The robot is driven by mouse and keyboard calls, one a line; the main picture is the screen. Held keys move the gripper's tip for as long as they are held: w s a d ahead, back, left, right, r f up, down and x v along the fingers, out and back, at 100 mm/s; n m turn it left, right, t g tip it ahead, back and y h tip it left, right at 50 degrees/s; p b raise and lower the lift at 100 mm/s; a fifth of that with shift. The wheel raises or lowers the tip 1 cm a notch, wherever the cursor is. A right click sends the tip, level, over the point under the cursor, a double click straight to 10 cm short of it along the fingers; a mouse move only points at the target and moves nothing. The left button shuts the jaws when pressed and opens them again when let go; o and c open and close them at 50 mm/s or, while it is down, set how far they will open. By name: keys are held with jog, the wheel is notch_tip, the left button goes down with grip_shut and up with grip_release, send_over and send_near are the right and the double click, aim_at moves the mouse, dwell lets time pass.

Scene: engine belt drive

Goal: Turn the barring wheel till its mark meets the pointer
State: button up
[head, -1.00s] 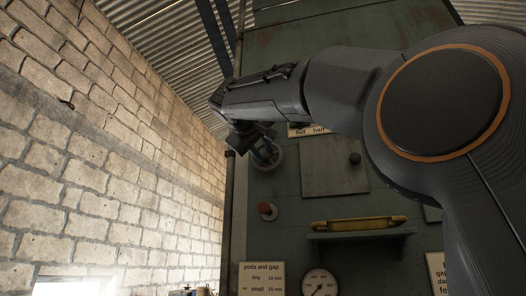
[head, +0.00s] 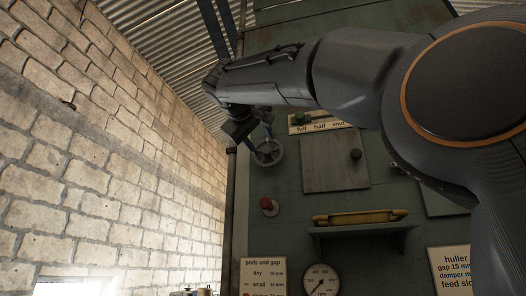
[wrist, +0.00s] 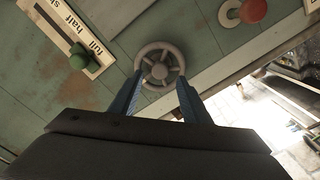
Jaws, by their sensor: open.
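A grey spoked handwheel (head: 268,152) is mounted on the green panel near its left edge. It is the only wheel in view, and it also shows in the wrist view (wrist: 149,49). I cannot make out a mark or a pointer on or beside it. My gripper (wrist: 160,80) is open and empty, its two blue fingers pointing at the wheel, one towards each side of the rim. I cannot tell whether they touch it. In the head view my gripper (head: 256,132) is at the wheel's upper left.
A green slide knob (head: 301,118) sits on a "full half shut" plate above right of the wheel. A red button (head: 268,205) is below it. A yellow bar (head: 360,217) lies on a shelf, with a gauge (head: 321,281) lower down. A block wall (head: 100,150) stands left.

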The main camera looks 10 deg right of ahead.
jog(key=shift+b+v, duration=0.7)
jog(key=shift+v, duration=1.35)
dwell(0.4)
